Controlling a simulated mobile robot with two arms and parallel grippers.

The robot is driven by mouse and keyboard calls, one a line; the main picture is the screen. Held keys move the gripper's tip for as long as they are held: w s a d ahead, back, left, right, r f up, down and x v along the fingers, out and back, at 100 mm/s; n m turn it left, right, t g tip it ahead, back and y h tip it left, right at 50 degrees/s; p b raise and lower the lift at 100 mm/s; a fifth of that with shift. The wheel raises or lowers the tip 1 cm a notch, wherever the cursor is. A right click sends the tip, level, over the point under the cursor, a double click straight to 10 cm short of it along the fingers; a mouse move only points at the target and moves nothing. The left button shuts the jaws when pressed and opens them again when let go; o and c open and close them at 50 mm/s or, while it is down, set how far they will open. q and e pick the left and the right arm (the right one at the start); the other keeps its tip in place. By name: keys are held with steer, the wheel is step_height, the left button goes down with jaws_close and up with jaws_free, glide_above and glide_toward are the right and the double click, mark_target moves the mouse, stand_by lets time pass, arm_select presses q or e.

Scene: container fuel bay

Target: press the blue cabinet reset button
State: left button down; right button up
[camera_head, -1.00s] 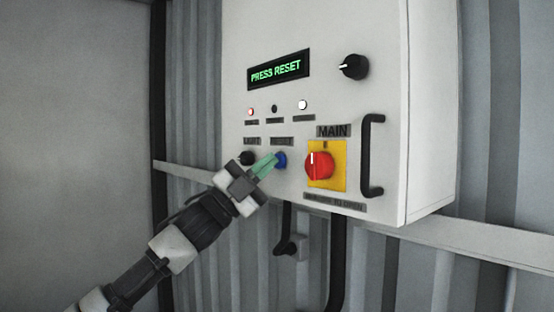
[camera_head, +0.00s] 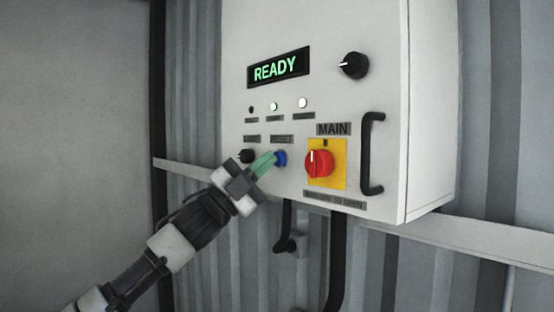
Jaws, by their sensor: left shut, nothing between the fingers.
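The white cabinet (camera_head: 350,90) hangs on the wall. Its blue reset button (camera_head: 281,158) is on the lower front, left of the red main switch. My left gripper (camera_head: 271,157) is shut and empty, its green fingertips at the left side of the blue button and partly covering it. I cannot tell whether they touch it. The display (camera_head: 278,68) reads READY in green. Of the small lamps above, the left one (camera_head: 251,110) is dark, while the middle (camera_head: 274,106) and right (camera_head: 303,103) are lit white. My right gripper is not in view.
A red main switch (camera_head: 319,163) on a yellow plate sits right of the button. A black knob (camera_head: 246,156) is close to the left fingers. A black handle (camera_head: 372,154) and an upper black knob (camera_head: 354,65) stick out. Black cables (camera_head: 337,260) hang below.

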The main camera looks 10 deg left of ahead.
arm_select(q)
steer(key=shift+s+a, duration=0.3)
steer(key=shift+s, duration=0.1)
steer(key=shift+s+a+b, duration=0.35)
steer(key=shift+s+a, duration=0.4)
steer(key=shift+s, duration=0.2)
steer(key=shift+s+a+b, duration=0.3)
steer(key=shift+s+a, duration=0.45)
steer(key=shift+s, duration=0.2)
steer(key=s+a+b, duration=0.1)
steer(key=s+a, duration=0.3)
steer(key=s, duration=0.1)
steer(key=shift+s+a, duration=0.15)
steer(key=shift+s, duration=0.15)
